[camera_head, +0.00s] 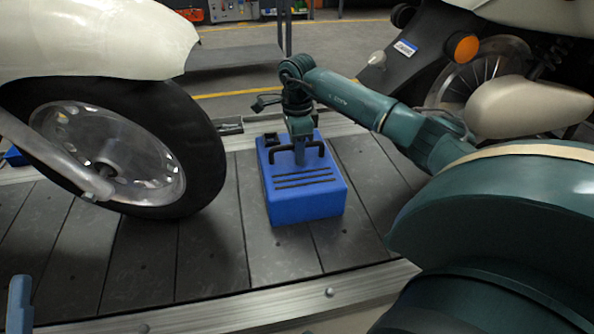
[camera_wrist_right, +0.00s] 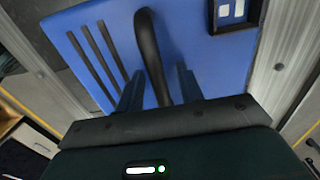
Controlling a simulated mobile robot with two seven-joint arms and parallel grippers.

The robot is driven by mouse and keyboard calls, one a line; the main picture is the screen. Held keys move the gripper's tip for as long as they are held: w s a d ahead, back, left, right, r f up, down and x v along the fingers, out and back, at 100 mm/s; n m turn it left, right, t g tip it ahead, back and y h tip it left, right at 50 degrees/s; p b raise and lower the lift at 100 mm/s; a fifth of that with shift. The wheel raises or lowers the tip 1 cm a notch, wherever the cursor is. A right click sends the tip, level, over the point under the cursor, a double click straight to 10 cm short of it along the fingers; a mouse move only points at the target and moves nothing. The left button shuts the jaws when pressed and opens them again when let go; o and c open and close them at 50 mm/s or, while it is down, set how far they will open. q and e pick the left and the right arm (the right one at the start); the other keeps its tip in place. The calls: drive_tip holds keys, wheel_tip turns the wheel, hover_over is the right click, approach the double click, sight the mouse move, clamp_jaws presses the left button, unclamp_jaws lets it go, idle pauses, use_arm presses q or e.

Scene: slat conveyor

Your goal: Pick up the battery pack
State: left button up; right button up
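The battery pack (camera_head: 306,202) is a blue box with dark slots and a black handle on top. It sits on the slat conveyor (camera_head: 205,262) between two motorbikes. My right gripper (camera_head: 300,156) is over its top at the handle (camera_head: 279,157). In the right wrist view the two fingers (camera_wrist_right: 159,88) stand apart on either side of the black handle (camera_wrist_right: 150,50), with gaps visible; the blue top (camera_wrist_right: 200,52) lies behind them. A small blue-grey part at the lower left edge of the head view looks like a fingertip of my left gripper (camera_head: 19,300); the rest is out of frame.
A motorbike's front wheel (camera_head: 120,150) stands close to the left of the pack. Another motorbike (camera_head: 500,70) stands behind my right arm. Metal rails (camera_head: 240,310) edge the conveyor. Bare slats lie in front of the pack.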

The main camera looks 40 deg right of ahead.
drive_tip(key=shift+c, duration=0.4)
clamp_jaws()
